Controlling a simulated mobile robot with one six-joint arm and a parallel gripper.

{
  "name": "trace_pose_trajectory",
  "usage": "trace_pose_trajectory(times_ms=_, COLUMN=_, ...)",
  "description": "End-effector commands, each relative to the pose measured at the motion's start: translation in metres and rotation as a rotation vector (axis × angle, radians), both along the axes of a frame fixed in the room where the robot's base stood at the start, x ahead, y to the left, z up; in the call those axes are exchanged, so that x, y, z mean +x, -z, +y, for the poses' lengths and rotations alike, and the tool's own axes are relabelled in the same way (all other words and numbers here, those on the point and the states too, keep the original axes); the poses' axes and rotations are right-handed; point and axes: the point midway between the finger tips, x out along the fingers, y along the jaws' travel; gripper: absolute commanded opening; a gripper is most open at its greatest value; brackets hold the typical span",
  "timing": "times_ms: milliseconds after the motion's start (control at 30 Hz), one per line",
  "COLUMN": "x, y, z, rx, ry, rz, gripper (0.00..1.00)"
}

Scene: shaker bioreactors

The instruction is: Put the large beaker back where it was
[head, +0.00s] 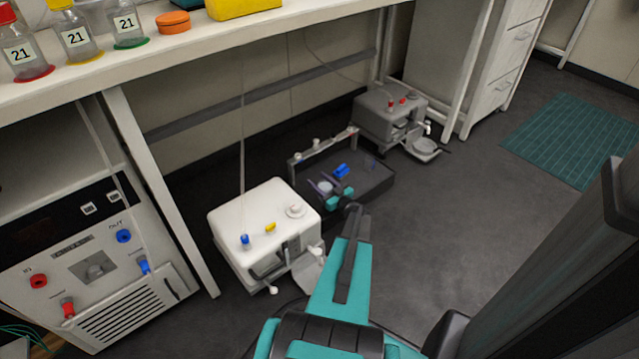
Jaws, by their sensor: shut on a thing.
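My gripper (341,198) is teal and reaches low under the bench, at the dark tray (376,184) on the floor. Its jaws are closed on a small, pale, see-through thing (325,187) that looks like the large beaker. Its outline is faint, and I cannot tell whether it touches the tray. A blue object (341,171) lies just beyond the jaws on the tray.
A white machine (262,222) stands close on the left of my gripper, and a grey machine (386,116) stands behind the tray. A railed bar (325,146) runs along the tray's back. The bench (300,22) is overhead. Open floor (470,240) lies right.

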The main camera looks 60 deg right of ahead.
Motion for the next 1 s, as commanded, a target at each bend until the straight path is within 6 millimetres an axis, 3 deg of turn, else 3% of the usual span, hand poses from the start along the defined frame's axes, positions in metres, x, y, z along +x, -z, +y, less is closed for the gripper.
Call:
trace_pose_trajectory(times_ms=233, x=0.000, y=0.002, z=-0.001, rx=0.000, ry=0.000, rz=-0.001, gripper=0.15)
trace_pose_trajectory(times_ms=267, x=0.000, y=0.003, z=0.000, rx=0.000, ry=0.000, rz=0.000, gripper=0.52)
trace_pose_trajectory(times_ms=367, x=0.000, y=0.003, z=0.000, rx=0.000, ry=0.001, rz=0.000, gripper=0.67)
trace_pose_trajectory(times_ms=800, x=-0.001, y=-0.001, z=0.000, rx=0.000, ry=0.001, rz=0.000, gripper=0.67)
trace_pose_trajectory(times_ms=1000, x=-0.018, y=-0.003, z=0.005, rx=0.001, ry=0.003, rz=-0.001, gripper=0.67)
